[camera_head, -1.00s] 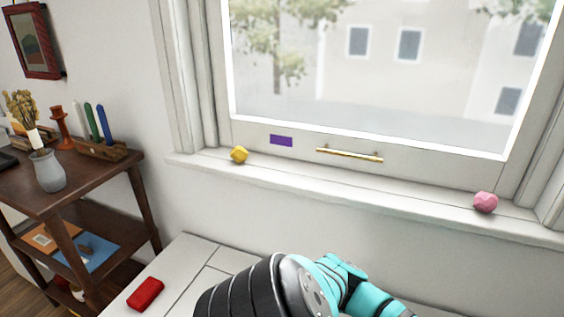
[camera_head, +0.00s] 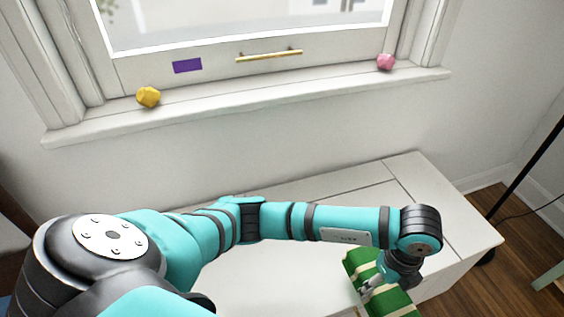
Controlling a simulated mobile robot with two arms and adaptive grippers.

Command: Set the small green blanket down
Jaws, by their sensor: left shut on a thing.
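The small green blanket (camera_head: 360,262) has cream stripes and shows at the lower right, partly behind my left wrist and cut by the bottom edge of the picture. My left arm reaches across from the left, and its gripper (camera_head: 370,288) points down and is shut on the blanket. The blanket is seen against the white bench (camera_head: 455,232) near its front edge. I cannot tell whether it touches the bench top. My right gripper is not in view.
A yellow lump (camera_head: 148,97) and a pink lump (camera_head: 385,62) sit on the windowsill (camera_head: 270,97). The right end of the bench top is bare. A black pole (camera_head: 522,165) stands on the wooden floor (camera_head: 515,240) at the right.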

